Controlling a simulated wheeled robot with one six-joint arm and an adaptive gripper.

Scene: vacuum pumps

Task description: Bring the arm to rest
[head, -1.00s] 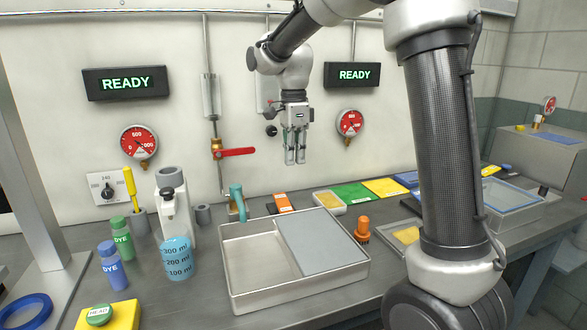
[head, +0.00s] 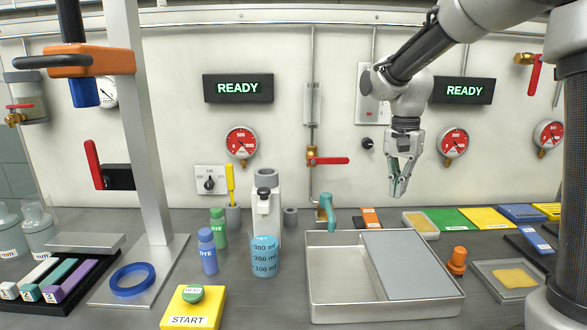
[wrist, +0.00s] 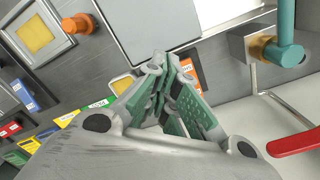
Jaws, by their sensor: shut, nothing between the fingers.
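My gripper (head: 399,190) hangs fingers-down in the air in front of the back wall, above the bench behind the metal tray. Its fingers are together with nothing between them. In the wrist view the green-padded fingertips (wrist: 160,75) meet near the middle of the picture. My arm reaches in from the upper right of the head view and is bent at the elbow. The gripper touches nothing that I can see.
A metal tray (head: 330,313) with a grey plate stands below and in front of the gripper. A teal tap (head: 326,207), a blue measuring beaker (head: 264,256), an orange knob (head: 457,260) and a red-handled valve (head: 328,161) are nearby. Two signs read READY.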

